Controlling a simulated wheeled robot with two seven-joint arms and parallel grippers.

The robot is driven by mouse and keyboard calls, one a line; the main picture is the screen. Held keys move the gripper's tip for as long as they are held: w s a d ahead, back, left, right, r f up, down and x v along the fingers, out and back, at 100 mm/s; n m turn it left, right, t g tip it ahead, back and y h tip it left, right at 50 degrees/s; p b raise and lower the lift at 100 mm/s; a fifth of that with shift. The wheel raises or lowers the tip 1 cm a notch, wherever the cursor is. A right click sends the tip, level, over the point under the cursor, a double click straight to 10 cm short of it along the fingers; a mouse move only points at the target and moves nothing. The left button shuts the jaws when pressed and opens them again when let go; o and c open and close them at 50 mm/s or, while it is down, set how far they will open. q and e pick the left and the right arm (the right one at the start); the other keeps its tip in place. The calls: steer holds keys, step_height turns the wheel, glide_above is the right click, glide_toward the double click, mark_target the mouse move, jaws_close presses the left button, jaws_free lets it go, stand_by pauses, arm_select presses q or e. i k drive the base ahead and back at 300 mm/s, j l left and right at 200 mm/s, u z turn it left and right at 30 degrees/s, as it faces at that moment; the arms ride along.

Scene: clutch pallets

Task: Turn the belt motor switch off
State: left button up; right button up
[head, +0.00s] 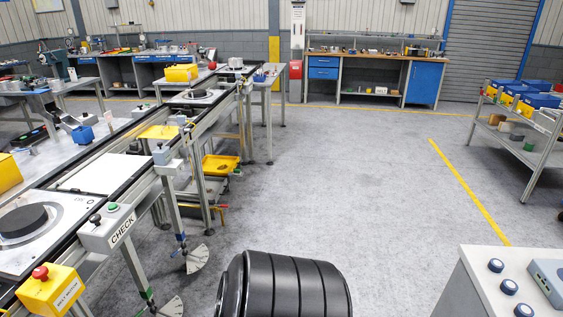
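A yellow box (52,292) with a red knob (40,272) on top stands at the bottom left, at the near end of the conveyor line. Its front label is slanted and small, and seems to read "BELT MOTOR". I cannot tell the switch's position from here. Neither of my grippers is in view.
Behind the yellow box, a grey box marked CHECK (108,232) carries a black knob (95,219) and a green button (112,207). A conveyor pallet (60,222) holds a black disc (23,220). A grey console (490,285) stands at bottom right.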

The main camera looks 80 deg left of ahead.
mark_target(41, 272)
steer(key=u, duration=4.45)
